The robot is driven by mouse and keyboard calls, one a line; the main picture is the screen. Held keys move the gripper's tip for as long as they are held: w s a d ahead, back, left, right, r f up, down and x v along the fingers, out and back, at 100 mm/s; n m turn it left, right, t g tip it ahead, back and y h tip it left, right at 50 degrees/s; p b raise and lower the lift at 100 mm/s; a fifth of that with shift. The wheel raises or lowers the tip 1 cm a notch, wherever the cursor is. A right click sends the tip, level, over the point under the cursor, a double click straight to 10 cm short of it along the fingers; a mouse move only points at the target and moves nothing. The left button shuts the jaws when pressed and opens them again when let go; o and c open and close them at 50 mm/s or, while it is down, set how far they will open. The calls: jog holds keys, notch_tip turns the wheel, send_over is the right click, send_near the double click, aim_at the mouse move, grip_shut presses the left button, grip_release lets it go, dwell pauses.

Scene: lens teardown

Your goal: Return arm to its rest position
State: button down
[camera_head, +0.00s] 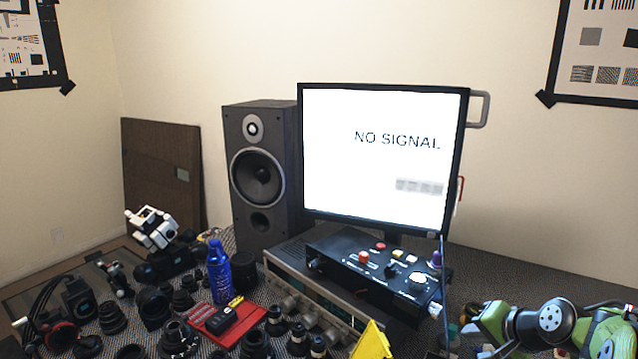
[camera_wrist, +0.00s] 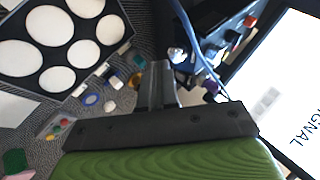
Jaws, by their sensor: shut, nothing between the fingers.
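My gripper (camera_wrist: 160,66) shows in the wrist view with its dark fingers together and nothing held between them. Its dark palm plate and green body fill the bottom of that view. In the head view, green, black and white parts of my arm are at the lower right, to the right of the control box; the fingertips cannot be made out there. In the wrist view, a black tray (camera_wrist: 75,8) with several round white discs is at the upper left, apart from the fingers.
A monitor (camera_head: 380,165) reading "NO SIGNAL" stands behind a black control box (camera_head: 365,268) with knobs. A speaker (camera_head: 262,195), blue spray can (camera_head: 219,272) and red case (camera_head: 205,322) are further left, among many lens parts. A blue cable (camera_wrist: 197,62) runs near the fingers.

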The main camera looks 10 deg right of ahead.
jog(key=s+a+r+n+g+h+p, duration=0.1)
jog(key=s+a+r+n+p, duration=0.25)
jog(key=a, duration=0.55)
jog(key=s+a+r+n+g, duration=0.1)
jog(key=s+a+r+n, duration=0.2)
jog(key=s+a+r, duration=0.45)
jog(key=s+a+n+g+p, duration=0.1)
jog(key=s+a+n, duration=0.3)
jog(key=s, duration=0.7)
jog(key=shift+a+f+h+p, duration=0.15)
jog(key=shift+a+h+p, duration=0.15)
jog(key=shift+a+p, duration=0.55)
